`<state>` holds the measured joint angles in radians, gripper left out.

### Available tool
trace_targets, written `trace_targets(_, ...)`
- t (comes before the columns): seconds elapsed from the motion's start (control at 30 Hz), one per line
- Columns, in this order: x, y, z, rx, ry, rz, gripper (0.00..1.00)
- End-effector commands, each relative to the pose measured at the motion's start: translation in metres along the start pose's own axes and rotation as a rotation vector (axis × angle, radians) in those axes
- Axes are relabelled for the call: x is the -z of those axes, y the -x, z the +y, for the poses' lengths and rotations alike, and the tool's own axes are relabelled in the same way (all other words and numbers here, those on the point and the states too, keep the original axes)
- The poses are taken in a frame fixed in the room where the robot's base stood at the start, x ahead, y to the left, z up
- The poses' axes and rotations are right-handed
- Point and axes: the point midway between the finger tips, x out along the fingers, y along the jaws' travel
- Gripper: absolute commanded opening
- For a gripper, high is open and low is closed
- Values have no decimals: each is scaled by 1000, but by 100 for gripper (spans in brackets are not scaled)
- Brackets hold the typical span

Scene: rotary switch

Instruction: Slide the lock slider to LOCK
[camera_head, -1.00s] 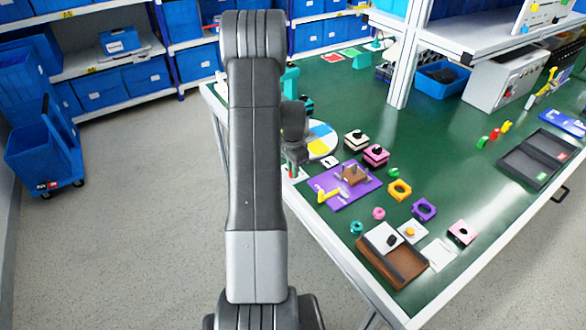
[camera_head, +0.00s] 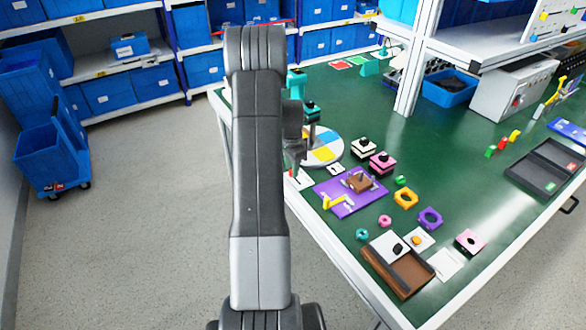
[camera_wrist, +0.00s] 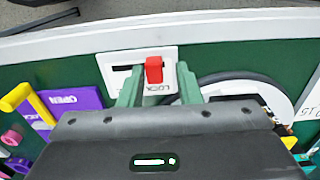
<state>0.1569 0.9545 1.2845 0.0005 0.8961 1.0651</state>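The lock slider's red knob (camera_wrist: 153,70) stands up from a white plate (camera_wrist: 112,62) in the wrist view. A dark slot shows to the left of the knob, and LOCK lettering is just below it. My gripper (camera_wrist: 158,84) has its two green fingers apart, one on each side of the knob. The left finger is very close to the knob; I cannot tell whether it touches. A clear gap shows between the knob and the right finger. In the head view the white plate (camera_head: 301,181) is at the table's left edge, partly hidden by my arm.
A purple board (camera_head: 345,205) with a yellow handle lies close by, and a round coloured disc (camera_head: 325,152) is beside the plate. Several small blocks and a brown tray (camera_head: 408,285) are further along the green table (camera_head: 455,150). A shelf post (camera_head: 412,80) stands behind.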

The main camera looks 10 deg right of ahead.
Motion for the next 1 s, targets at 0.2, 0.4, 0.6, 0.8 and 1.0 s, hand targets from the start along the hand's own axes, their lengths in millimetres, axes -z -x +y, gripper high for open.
trace_targets(0.2, 0, -1, 1, -4, 0, -2, 38)
trace_targets(0.4, 0, 5, 1, -3, 0, -1, 38)
trace_targets(0.6, 0, 39, 0, 1, 0, 1, 38)
trace_targets(0.8, 0, 86, 0, 0, 0, 0, 38)
trace_targets(1.0, 0, 122, 0, 0, 1, 0, 38)
